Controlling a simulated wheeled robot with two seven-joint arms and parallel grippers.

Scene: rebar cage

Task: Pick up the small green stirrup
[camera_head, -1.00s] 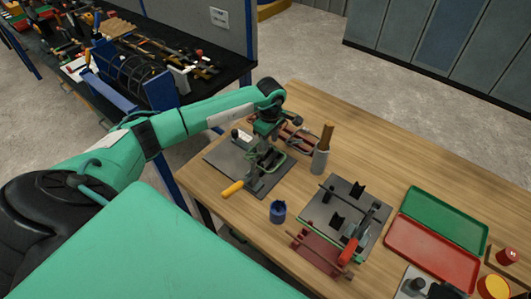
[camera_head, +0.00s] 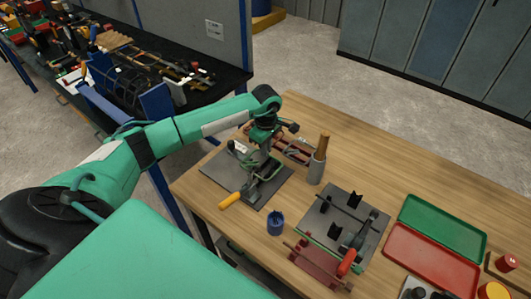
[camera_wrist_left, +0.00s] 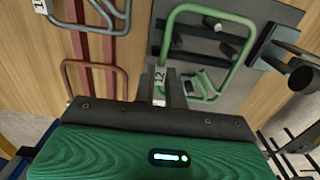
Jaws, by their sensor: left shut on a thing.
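The small green stirrup (camera_wrist_left: 244,52) is a bent green rod loop. In the left wrist view it lies across the dark plate, with one leg between my left fingers (camera_wrist_left: 168,88). A white tag marked 12 (camera_wrist_left: 160,77) sits at that leg. My left gripper (camera_head: 258,157) points down over the grey plate (camera_head: 222,172) at the table's left side and is shut on the stirrup. In the head view the gripper partly covers the stirrup; I cannot tell how far it is above the plate. My right gripper is in neither view.
A yellow-handled lever (camera_head: 230,201) lies at the plate's front. A grey holder (camera_head: 316,172) with a wooden handle and a blue cup (camera_head: 275,223) stand nearby. Red rails (camera_wrist_left: 112,55) carry other stirrups. A fixture plate (camera_head: 318,216), green tray (camera_head: 443,228) and red tray (camera_head: 430,264) are to the right.

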